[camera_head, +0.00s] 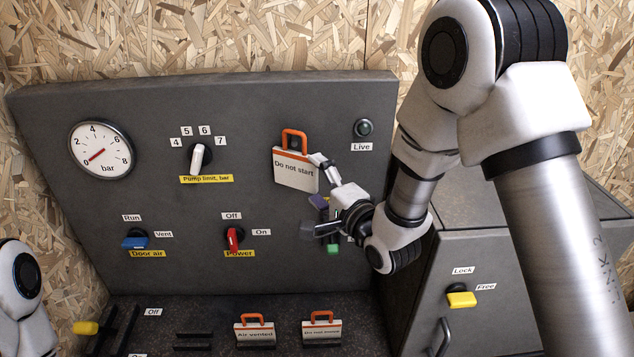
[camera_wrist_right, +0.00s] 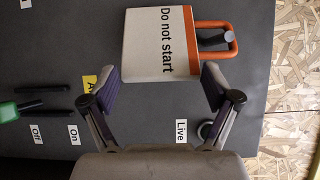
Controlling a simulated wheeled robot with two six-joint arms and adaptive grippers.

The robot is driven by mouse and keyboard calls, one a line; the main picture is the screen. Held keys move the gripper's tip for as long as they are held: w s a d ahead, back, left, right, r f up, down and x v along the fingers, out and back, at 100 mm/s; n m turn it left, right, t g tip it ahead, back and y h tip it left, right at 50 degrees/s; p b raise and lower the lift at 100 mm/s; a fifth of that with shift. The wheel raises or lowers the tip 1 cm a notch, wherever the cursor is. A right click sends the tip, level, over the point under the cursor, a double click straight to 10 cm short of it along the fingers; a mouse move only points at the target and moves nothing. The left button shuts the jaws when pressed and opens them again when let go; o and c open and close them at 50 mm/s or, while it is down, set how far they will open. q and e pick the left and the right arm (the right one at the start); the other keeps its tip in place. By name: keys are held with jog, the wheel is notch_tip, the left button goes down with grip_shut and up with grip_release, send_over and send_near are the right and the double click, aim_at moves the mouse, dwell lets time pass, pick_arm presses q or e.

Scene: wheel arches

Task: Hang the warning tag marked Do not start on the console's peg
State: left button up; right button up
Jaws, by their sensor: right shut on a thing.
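The white tag marked Do not start (camera_head: 296,172), with an orange loop (camera_head: 294,132), is upright in front of the console's sloping panel. In the right wrist view the tag (camera_wrist_right: 150,45) lies between the fingertips, its lettering running sideways. My right gripper (camera_head: 318,182) is shut on the tag's top and bottom edges, near its right side. The dark peg (camera_wrist_right: 212,40) shows inside the orange loop in the right wrist view; how far it passes through is unclear. My left gripper is out of view; only part of my left arm shows at the left edge.
Two other tags, Air vented (camera_head: 254,334) and one with unclear small lettering (camera_head: 321,331), stand on the lower ledge. A Live lamp (camera_head: 363,127) is right of the peg. A green handle (camera_head: 333,249) is close below my right gripper. A red Power knob (camera_head: 233,239) is at left.

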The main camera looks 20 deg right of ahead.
jog(key=shift+w+d+f, duration=0.1)
jog(key=shift+w+f, duration=0.05)
jog(key=shift+w, duration=0.15)
jog(key=shift+s, duration=0.1)
jog(key=o, duration=1.2)
jog(key=shift+s, duration=0.15)
jog(key=shift+o, duration=0.2)
